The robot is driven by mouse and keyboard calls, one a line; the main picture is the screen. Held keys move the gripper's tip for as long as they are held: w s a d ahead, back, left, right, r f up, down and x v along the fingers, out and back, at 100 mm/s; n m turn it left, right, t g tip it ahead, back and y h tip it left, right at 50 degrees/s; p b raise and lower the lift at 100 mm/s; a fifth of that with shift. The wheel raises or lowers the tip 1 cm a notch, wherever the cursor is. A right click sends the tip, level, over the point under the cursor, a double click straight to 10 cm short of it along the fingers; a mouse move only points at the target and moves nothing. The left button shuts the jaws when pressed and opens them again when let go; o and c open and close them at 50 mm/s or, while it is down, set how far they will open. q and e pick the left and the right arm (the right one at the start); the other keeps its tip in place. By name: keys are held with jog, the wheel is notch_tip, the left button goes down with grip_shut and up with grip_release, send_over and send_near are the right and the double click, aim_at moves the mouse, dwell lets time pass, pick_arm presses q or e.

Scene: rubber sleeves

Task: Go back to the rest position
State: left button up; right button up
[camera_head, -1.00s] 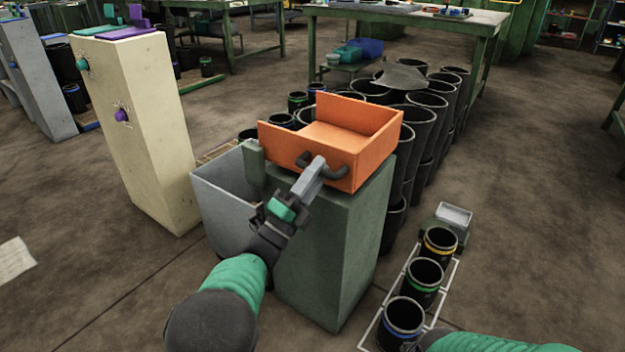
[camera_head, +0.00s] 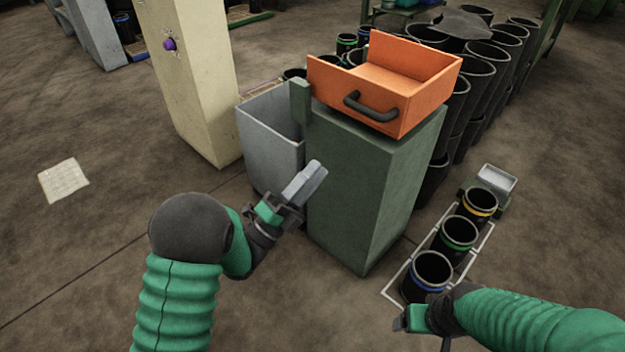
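My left gripper (camera_head: 308,180) is in front of the green cabinet (camera_head: 360,185), below and left of the orange drawer box (camera_head: 405,85). My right gripper (camera_head: 430,330) is at the bottom edge, in front of the row of black bins. Its fingertips are partly cut off, so its opening cannot be judged. The orange box sits on top of the cabinet.
A grey open bin (camera_head: 270,140) stands against the cabinet's left side. A cream post (camera_head: 190,80) with a purple knob is further left. Black bins with blue (camera_head: 428,275), green and yellow bands stand at the right. The floor at left is clear apart from a paper sheet (camera_head: 63,181).

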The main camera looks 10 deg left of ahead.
dwell(0.3)
pick_arm(q)
jog(key=w+a+r+n+y+p, duration=0.1)
jog(key=w+a+n+y+p, duration=0.4)
jog(key=n+y, duration=0.4)
jog(key=s+a+f+n+g+y+p, duration=0.25)
jog(key=a+n+g+y+p, duration=0.2)
jog(key=n, duration=0.25)
jog(key=s+a+f+n+g+y+p, duration=0.1)
jog(key=s+a+n+g+p, duration=0.2)
jog(key=s, duration=0.5)
jog(key=s+n+g+y+p, duration=0.2)
jog(key=s+n+g, duration=0.25)
jog(key=s, duration=0.35)
jog(key=s+a+f+n+g+y+p, duration=0.1)
jog(key=s+a+n+g+p, duration=0.15)
jog(key=s+n, duration=0.45)
notch_tip(320, 180, up, 37)
jog(key=m+p, duration=0.2)
jog(key=p, duration=3.5)
jog(key=shift+s+d, duration=0.4)
jog(key=shift+m, duration=0.25)
